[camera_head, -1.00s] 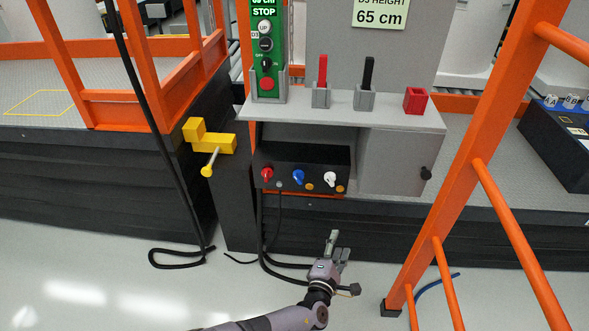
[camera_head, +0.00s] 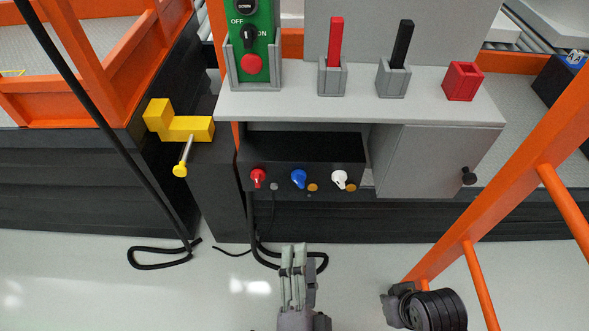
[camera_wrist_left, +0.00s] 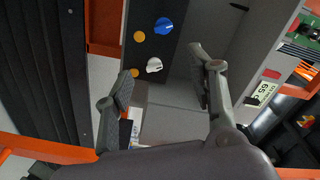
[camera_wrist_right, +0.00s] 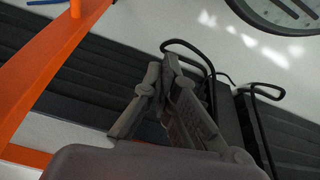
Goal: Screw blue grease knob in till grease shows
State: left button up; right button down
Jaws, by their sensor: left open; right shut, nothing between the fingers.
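The blue knob (camera_head: 298,178) sits on the front of a black box (camera_head: 320,150) under the grey shelf, between a red knob (camera_head: 258,177) and a white knob (camera_head: 340,178). A round orange spot (camera_head: 312,188) lies low right of the blue knob. My left gripper (camera_head: 293,255) is below the box, apart from the knobs. In the left wrist view it is open and empty (camera_wrist_left: 162,72), with the blue knob (camera_wrist_left: 163,25) ahead of it and the white knob (camera_wrist_left: 154,65) between its fingers in the picture. My right gripper (camera_wrist_right: 170,65) is shut and empty.
A yellow bracket with a rod (camera_head: 185,128) sticks out at the left. A grey cabinet door (camera_head: 430,160) is right of the box. An orange ladder-like frame (camera_head: 500,200) stands at the right, close to my right arm. Black cables (camera_head: 160,262) lie on the floor.

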pick_arm(q)
jog(key=n+p, duration=0.1)
send_near(300, 184)
jog(key=w, duration=0.8)
jog(key=shift+w+d, duration=0.15)
jog(key=shift+w, duration=0.6)
pick_arm(e)
jog(key=x, duration=0.4)
jog(key=shift+a+f, duration=0.15)
jog(key=shift+f, duration=0.15)
pick_arm(q)
jog(key=shift+c, duration=0.5)
pick_arm(e)
jog(key=shift+s, duration=0.1)
